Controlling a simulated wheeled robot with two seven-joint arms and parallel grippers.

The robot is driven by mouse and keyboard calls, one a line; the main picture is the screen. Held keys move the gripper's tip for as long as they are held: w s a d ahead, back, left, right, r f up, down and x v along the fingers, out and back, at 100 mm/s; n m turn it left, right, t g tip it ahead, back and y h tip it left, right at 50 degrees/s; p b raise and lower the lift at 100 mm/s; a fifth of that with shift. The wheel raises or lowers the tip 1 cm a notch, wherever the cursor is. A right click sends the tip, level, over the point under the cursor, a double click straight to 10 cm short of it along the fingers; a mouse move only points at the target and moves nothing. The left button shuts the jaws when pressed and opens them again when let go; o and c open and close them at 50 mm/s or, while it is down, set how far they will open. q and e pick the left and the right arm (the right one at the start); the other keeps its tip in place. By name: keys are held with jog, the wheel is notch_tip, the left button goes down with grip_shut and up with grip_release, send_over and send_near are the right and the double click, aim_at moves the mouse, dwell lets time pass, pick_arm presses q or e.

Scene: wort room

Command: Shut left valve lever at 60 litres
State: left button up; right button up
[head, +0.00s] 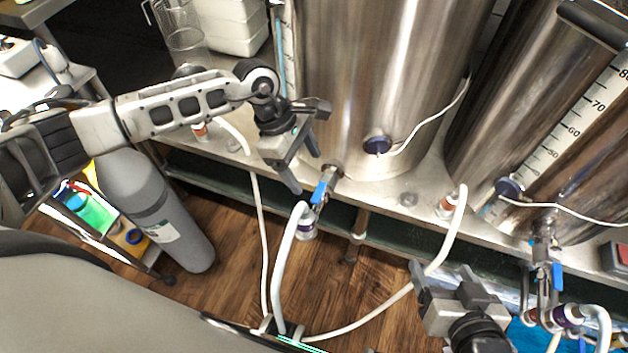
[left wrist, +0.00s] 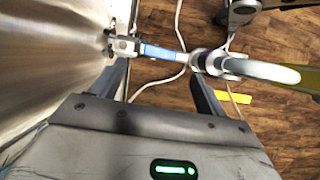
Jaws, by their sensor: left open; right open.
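The left valve lever (head: 320,190) is blue and sits on the valve at the foot of the left steel tank (head: 375,75). My left gripper (head: 305,172) is open just above and to the left of it. In the left wrist view, the blue lever (left wrist: 160,51) shows beyond and between the spread fingers (left wrist: 163,88); I see no contact. The left tank's level gauge (head: 282,50) shows only in part, and its numbers cannot be read. My right gripper (head: 443,280) is open and empty, low in front of the bench.
The right tank (head: 540,110) has a scale and its own blue valve lever (head: 557,276). White hoses, one (head: 285,265) below the left valve, hang over the wooden floor (head: 235,290). A grey gas cylinder (head: 160,210) stands at left. A glass jug (head: 182,35) stands behind.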

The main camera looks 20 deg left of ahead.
aim_at(318, 191)
pick_arm(q)
jog(key=x, duration=0.4)
jog(key=shift+d+f, duration=0.15)
jog(key=shift+f, duration=0.15)
jog(key=shift+d+f, duration=0.2)
jog(key=shift+f, duration=0.45)
